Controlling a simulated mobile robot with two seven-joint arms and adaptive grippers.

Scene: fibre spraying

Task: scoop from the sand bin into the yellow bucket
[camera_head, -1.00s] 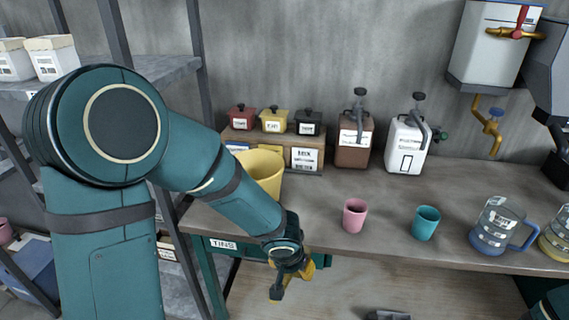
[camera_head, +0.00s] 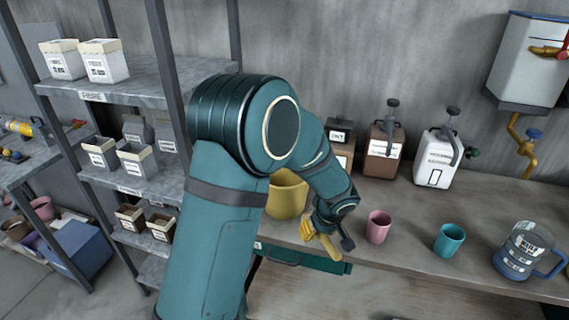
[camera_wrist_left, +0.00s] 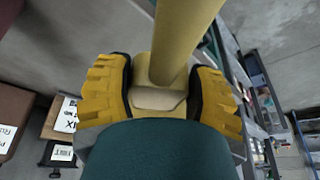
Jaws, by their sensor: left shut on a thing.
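The yellow bucket (camera_head: 285,197) stands on the workbench, partly hidden behind my left arm in the head view. My left gripper (camera_head: 324,240) hangs over the bench front edge, to the right of the bucket and left of the pink cup. In the left wrist view its yellow fingers (camera_wrist_left: 160,95) are shut on a pale yellow tool (camera_wrist_left: 180,35) with a round shaft; its far end is out of view. I cannot tell from the frames whether it carries sand. I cannot make out which container is the sand bin. My right gripper is not in view.
A pink cup (camera_head: 378,227), a teal cup (camera_head: 449,239) and a blue-based jug (camera_head: 525,250) stand on the workbench (camera_head: 410,205). Pump containers stand behind. Shelves (camera_head: 120,88) with labelled boxes are at the left. A blue box (camera_head: 75,248) sits on the floor.

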